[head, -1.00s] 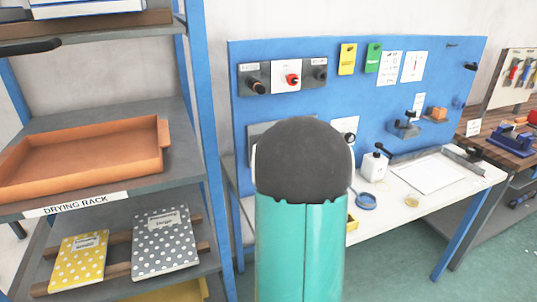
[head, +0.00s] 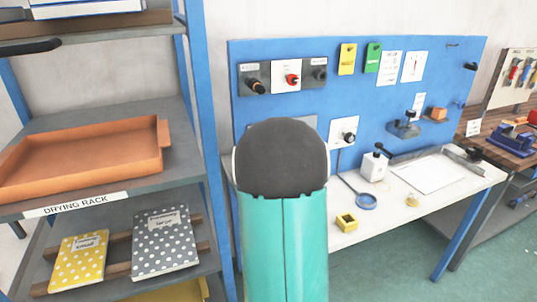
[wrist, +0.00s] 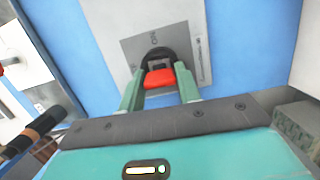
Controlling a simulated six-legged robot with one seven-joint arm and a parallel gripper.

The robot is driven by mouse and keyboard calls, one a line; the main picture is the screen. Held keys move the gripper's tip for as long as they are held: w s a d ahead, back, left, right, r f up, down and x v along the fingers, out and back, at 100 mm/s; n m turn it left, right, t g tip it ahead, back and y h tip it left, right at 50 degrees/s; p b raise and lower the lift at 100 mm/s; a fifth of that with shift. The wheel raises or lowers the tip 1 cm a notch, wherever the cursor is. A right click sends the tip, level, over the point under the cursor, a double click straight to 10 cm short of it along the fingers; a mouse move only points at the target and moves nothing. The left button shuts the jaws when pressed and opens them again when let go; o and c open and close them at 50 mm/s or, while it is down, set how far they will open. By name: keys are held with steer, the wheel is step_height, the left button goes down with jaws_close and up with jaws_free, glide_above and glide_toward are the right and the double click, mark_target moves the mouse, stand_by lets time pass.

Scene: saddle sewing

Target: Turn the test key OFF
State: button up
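In the wrist view, a red key (wrist: 159,79) sits in a black round collar on a grey panel (wrist: 195,30), with an "ON" label above it. My gripper (wrist: 159,72) is in front of the panel, its two green fingers on the left and right of the red key. The fingers are apart, and a narrow gap seems to show beside the key, so I see no clear grip. In the head view, my arm hides the gripper and the key; only a top strip of a grey panel (head: 297,122) shows.
Above, a switch panel (head: 258,72) has a black-and-orange knob (head: 257,87) and a red knob (head: 292,79). A drying rack (head: 70,205) stands close on the left.

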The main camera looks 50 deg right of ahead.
steer(key=o, duration=0.3)
steer(key=shift+s, duration=0.1)
steer(key=v, duration=0.4)
steer(key=shift+s+d, duration=0.1)
steer(key=shift+s, duration=0.45)
steer(key=m+y, duration=0.1)
steer(key=m, duration=0.4)
steer(key=m+y, duration=0.1)
steer(key=m, duration=0.4)
steer(key=m+y, duration=0.1)
steer(key=m, duration=0.4)
steer(key=shift+s+d+r+y, duration=0.1)
steer(key=shift+r+y, duration=0.05)
steer(key=shift+y, duration=0.25)
stand_by(0.7)
